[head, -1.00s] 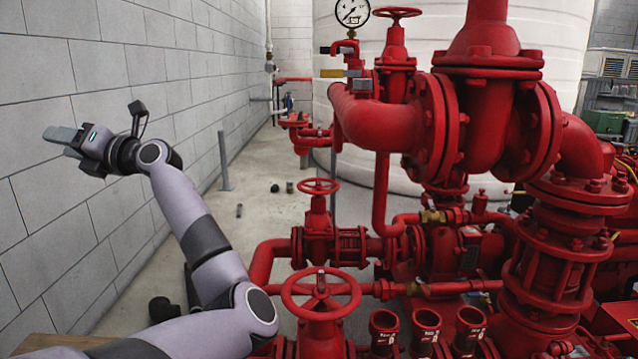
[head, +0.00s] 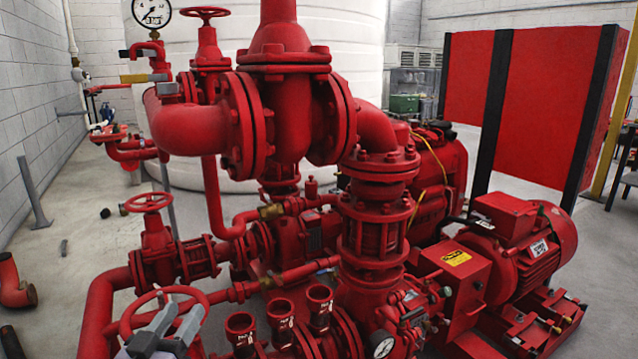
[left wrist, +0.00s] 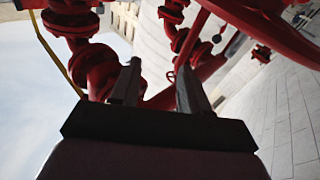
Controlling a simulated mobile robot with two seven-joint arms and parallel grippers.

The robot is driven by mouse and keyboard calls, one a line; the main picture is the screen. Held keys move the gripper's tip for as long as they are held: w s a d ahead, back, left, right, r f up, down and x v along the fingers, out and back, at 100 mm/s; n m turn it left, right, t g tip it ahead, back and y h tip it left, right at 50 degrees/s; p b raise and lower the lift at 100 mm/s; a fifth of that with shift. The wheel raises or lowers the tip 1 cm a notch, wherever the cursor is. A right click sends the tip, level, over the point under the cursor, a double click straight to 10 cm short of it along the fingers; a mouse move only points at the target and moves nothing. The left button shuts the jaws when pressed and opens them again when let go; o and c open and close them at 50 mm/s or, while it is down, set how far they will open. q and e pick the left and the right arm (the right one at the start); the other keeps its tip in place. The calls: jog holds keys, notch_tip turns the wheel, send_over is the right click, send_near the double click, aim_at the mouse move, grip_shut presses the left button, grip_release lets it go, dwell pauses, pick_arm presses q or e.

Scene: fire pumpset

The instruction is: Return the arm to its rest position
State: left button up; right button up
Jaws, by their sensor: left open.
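My left gripper (head: 168,322) shows at the bottom left of the head view, with its grey fingers in front of the red handwheel (head: 140,318) of the near valve. I cannot tell whether it touches the wheel. In the left wrist view the two dark fingers of my left gripper (left wrist: 158,88) stand apart with nothing between them. Red pipework (left wrist: 98,68) lies beyond them, and part of a red wheel rim (left wrist: 268,28) crosses the upper right. Most of the left arm is out of the head view. My right gripper is in neither view.
The red pump pipework (head: 290,130) fills the middle, with a pressure gauge (head: 152,12) at the upper left. A red motor (head: 525,240) stands at the right before a red panel (head: 545,95).

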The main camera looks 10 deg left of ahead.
pick_arm(q)
jog(key=s+d+f+m+g+h, duration=0.35)
jog(key=s+d+f+g, duration=0.45)
jog(key=s+d+f, duration=0.75)
jog(key=s+a+r+p, duration=0.2)
jog(key=r+p, duration=0.3)
jog(key=p, duration=0.5)
jog(key=s+a+r+g+y+p, duration=0.1)
jog(key=s+a+r+p, duration=0.1)
jog(key=r+p, duration=0.4)
jog(key=p, duration=0.5)
jog(key=shift+r, duration=0.3)
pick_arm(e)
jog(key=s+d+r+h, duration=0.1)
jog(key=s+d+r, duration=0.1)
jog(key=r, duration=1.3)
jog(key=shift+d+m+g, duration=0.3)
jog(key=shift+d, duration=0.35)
